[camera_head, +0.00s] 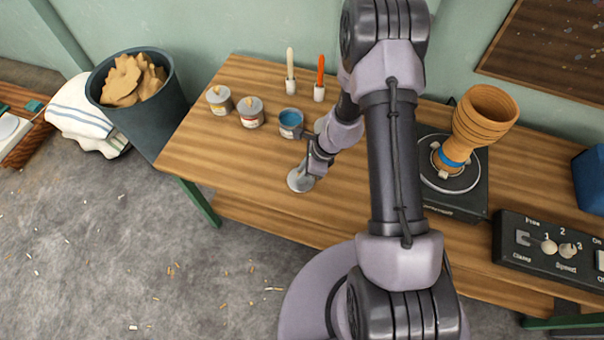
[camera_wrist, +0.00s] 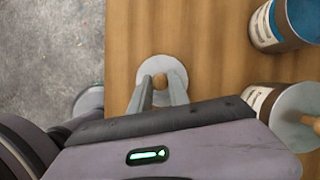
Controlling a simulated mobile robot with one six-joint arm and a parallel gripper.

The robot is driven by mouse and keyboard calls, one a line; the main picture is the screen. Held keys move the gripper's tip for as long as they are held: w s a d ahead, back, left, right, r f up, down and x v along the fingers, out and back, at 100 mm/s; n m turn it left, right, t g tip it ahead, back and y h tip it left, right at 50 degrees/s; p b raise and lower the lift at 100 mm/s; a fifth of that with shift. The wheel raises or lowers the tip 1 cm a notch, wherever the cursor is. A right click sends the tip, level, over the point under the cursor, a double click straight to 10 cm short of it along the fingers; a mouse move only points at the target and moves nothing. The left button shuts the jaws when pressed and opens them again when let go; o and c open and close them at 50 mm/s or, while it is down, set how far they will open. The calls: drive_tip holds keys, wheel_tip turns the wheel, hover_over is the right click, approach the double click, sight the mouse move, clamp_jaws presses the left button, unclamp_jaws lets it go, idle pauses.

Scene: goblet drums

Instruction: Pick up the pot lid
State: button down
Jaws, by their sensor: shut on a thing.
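The pot lid (camera_head: 298,183) is a round grey disc with a small wooden knob, at the table's front edge in the head view. In the wrist view the lid (camera_wrist: 152,68) lies below my fingers. My gripper (camera_head: 310,172) is shut on its knob, one finger on each side (camera_wrist: 160,88). I cannot tell whether the lid touches the tabletop. An open pot of blue paint (camera_head: 290,121) stands just behind; it also shows in the wrist view (camera_wrist: 266,28).
A white-handled and an orange-handled tool (camera_head: 320,72) stand upright behind. A wooden goblet (camera_head: 484,118) on a black turntable unit is on the right. A bin (camera_head: 140,117) stands left of the table (camera_head: 222,148).

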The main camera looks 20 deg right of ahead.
drive_tip(key=r, duration=0.1)
drive_tip(key=r+p, duration=0.1)
drive_tip(key=r, duration=0.1)
drive_tip(key=shift+s+d+r+p, duration=0.2)
drive_tip(key=shift+s+p, duration=0.1)
drive_tip(key=shift+p, duration=0.05)
drive_tip(key=s+d, duration=0.2)
drive_tip(key=s, duration=0.2)
drive_tip(key=s+d+b, duration=0.1)
drive_tip(key=s+d, duration=0.1)
drive_tip(key=s, duration=0.3)
drive_tip(key=s+d+r, duration=0.1)
drive_tip(key=s+d, duration=0.2)
drive_tip(key=s, duration=0.1)
drive_tip(key=shift+s+d+r, duration=0.1)
drive_tip(key=shift+s, duration=0.2)
wheel_tip(320, 180, up, 9)
drive_tip(key=p, duration=0.7)
